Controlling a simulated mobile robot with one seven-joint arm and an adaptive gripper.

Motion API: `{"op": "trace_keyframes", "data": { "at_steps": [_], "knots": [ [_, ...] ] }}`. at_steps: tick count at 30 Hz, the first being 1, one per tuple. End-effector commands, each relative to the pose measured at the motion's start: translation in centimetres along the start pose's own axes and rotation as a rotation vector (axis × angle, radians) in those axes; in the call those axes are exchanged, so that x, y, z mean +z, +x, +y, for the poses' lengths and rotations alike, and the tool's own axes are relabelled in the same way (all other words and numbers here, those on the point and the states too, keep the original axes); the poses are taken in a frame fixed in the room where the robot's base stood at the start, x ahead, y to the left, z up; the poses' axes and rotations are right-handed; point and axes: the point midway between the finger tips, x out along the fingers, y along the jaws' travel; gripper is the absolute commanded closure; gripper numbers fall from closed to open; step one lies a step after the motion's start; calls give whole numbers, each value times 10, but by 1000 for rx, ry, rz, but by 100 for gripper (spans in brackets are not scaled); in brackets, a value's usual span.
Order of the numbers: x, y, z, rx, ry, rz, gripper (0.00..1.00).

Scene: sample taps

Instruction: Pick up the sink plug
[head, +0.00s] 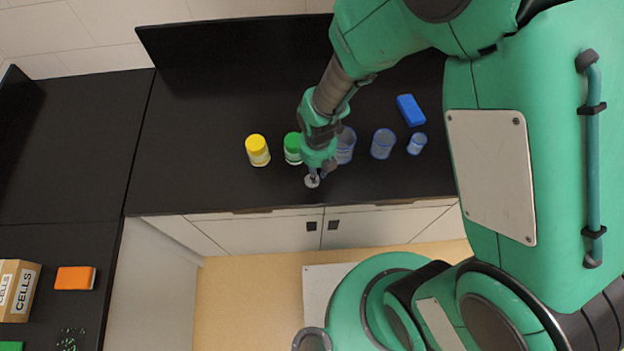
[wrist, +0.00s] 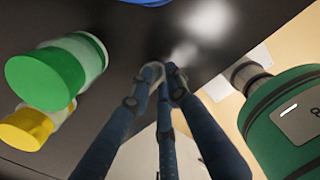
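The sink plug (head: 312,182) is a small light-grey disc at the front part of the black counter, right under my fingertips in the head view. My gripper (head: 313,173) points down over it. In the wrist view my gripper (wrist: 164,72) has its dark fingers drawn together at the tips, shut on the top of the plug. The fingers hide most of the plug there. I cannot tell whether the plug touches the counter or is slightly raised.
A green-lidded jar (head: 292,148) and a yellow-lidded jar (head: 257,150) stand left of my gripper. Blue-tinted beakers (head: 383,144) stand to the right, with a blue block (head: 410,110) behind. The counter's front edge is close. An orange block (head: 75,278) lies on the left bench.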

Motion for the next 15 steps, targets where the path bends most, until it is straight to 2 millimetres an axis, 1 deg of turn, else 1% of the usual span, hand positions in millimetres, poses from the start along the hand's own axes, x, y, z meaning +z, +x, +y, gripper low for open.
{"op": "trace_keyframes", "data": {
  "at_steps": [1,5,15],
  "knots": [
    [0,7,0,-1,0,2,83],
    [0,15,0,0,0,0,83],
    [0,17,0,0,0,0,83]
  ]
}}
